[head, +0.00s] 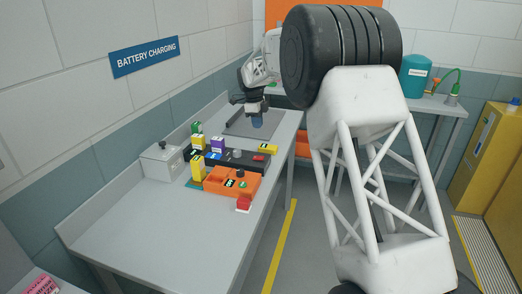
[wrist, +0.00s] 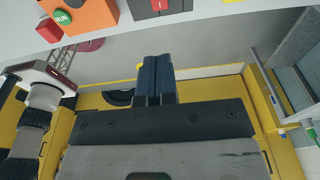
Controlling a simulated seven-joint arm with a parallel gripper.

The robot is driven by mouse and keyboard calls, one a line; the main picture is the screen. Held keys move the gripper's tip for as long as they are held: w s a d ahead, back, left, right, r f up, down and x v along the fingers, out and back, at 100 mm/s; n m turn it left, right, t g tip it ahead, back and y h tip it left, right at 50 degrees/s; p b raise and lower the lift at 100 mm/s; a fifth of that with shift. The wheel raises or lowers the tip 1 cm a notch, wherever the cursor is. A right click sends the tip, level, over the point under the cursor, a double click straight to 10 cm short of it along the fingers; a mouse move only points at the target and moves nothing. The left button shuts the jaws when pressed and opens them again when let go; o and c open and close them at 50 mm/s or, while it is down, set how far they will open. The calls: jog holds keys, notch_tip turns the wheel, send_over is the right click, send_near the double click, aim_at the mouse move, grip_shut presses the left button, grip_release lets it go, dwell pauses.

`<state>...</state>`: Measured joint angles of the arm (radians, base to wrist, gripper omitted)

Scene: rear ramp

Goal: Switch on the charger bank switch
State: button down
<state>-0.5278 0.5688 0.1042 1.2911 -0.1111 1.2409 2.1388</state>
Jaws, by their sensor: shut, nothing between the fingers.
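The charger bank (head: 232,160) is a black unit on the grey bench, with coloured battery packs around it. A red rocker switch (head: 260,158) sits at its right end. In the wrist view the red switch (wrist: 159,6) shows at the top edge with a white line mark, partly cut off; I cannot tell its position. My gripper (head: 257,121) is above the bench, behind the charger bank and apart from it. In the wrist view its dark blue fingers (wrist: 157,75) are together and empty.
A grey box with a knob (head: 162,160) stands left. The front of the bench (head: 165,225) is clear.

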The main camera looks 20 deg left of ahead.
aim_at(262, 157)
jog(key=f, duration=0.4)
jog(key=d+f, duration=0.1)
jog(key=f, duration=0.9)
jog(key=shift+d, duration=0.35)
jog(key=shift+r, duration=0.1)
